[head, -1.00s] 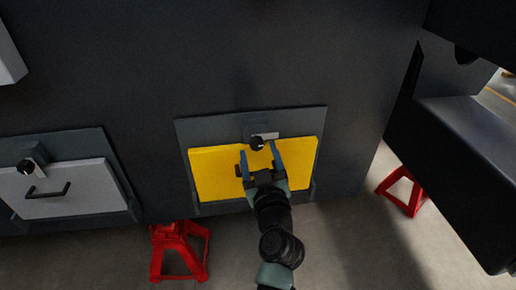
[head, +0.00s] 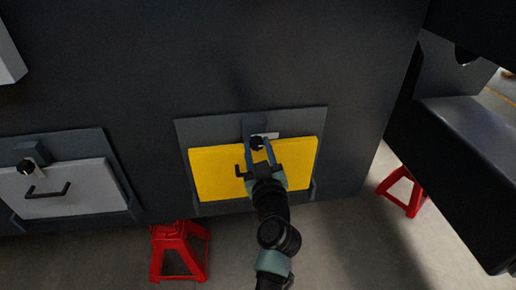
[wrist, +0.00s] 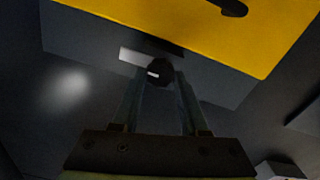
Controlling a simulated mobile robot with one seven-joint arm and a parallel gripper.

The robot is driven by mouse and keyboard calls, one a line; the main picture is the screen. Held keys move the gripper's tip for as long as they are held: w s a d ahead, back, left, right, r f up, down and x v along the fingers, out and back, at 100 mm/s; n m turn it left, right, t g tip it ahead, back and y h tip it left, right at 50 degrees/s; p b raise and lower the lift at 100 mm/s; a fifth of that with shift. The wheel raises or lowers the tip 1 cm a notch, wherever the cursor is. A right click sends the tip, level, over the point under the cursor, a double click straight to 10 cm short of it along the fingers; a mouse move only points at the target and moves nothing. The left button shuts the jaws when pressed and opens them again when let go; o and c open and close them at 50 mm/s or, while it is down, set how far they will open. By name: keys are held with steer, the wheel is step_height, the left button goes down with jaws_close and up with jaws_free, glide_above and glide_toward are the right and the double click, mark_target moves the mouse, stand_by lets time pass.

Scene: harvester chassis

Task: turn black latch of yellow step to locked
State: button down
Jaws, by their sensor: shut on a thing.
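The yellow step (head: 215,173) is a yellow panel set in a dark frame on the chassis wall, with a black handle on its face. Its latch (head: 257,143) has a round black knob and a light plate to the right, at the panel's top edge. My gripper (head: 261,146) reaches up over the panel, its fingers shut on the black knob. In the wrist view, the knob (wrist: 159,72) sits between the fingertips, with the light plate beside it to the left and the yellow step (wrist: 215,25) above.
A grey step panel (head: 75,187) with its own black-knobbed latch (head: 27,167) is at the left. Red jack stands (head: 180,250) stand under the chassis, one more (head: 403,190) at the right. A large dark body (head: 465,170) juts out on the right.

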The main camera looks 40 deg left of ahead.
stand_by(0.3)
steer(key=m, duration=0.4)
steer(key=shift+b, duration=0.4)
steer(key=m, duration=0.4)
steer(key=shift+w+d, duration=0.1)
steer(key=m+p, duration=0.1)
steer(key=m, duration=0.4)
steer(key=m+p, duration=0.1)
steer(key=m, duration=0.3)
steer(key=shift+f+m, duration=0.15)
steer(key=shift+m, duration=0.25)
steer(key=shift+c, duration=2.2)
jaws_free()
